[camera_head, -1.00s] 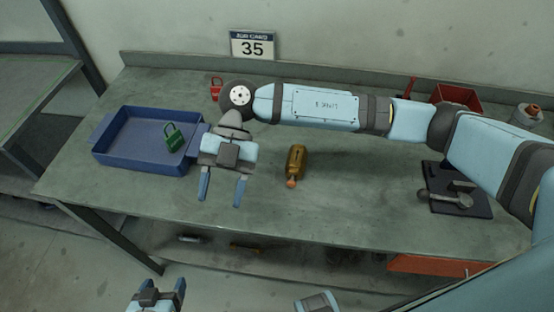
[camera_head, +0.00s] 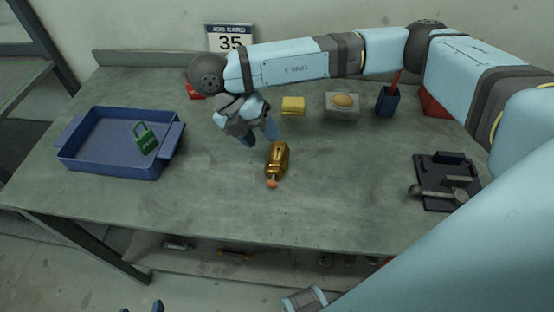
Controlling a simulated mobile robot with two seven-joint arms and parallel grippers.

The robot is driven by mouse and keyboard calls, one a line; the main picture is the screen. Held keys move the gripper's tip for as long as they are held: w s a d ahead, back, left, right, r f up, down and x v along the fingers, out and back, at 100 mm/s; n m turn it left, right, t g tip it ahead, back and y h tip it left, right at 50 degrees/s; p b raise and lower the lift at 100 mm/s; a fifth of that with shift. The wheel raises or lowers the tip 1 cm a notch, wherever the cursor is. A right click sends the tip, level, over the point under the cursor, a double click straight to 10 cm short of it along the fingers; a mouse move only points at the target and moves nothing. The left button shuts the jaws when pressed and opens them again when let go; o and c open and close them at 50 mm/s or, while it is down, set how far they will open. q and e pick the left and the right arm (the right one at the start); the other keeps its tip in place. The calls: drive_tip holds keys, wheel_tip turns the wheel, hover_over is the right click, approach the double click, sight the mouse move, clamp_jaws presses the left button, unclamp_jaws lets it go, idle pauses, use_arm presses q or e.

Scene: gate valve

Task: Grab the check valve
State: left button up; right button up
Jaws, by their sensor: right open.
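The check valve (camera_head: 279,158) is a brass cylinder with a coppery end toward me, lying on the grey workbench (camera_head: 215,195) near its middle. My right gripper (camera_head: 260,141) is just behind and to the left of the valve, fingers pointing down toward the bench, open and empty. Whether a finger touches the valve is not clear. My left gripper (camera_head: 142,308) shows only as fingertips at the bottom edge, so its opening cannot be judged.
A blue tray (camera_head: 72,158) with a green padlock (camera_head: 145,138) is at left. A yellow block (camera_head: 293,106), a grey block (camera_head: 342,107) and a dark blue cup (camera_head: 387,102) stand behind. A black fixture (camera_head: 433,172) lies at right. The front middle of the bench is clear.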

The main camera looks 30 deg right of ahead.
sight(272, 153)
drive_tip(key=shift+s+a+b+x, duration=0.1)
drive_tip(key=shift+b+x, duration=0.05)
drive_tip(key=shift+x, duration=1.4)
drive_tip(key=shift+s+a+b+x, duration=0.1)
drive_tip(key=shift+a+b+x, duration=0.05)
drive_tip(key=shift+x, duration=1.4)
drive_tip(key=shift+c, duration=0.5)
drive_tip(key=c, duration=0.8)
drive_tip(key=shift+o, duration=0.2)
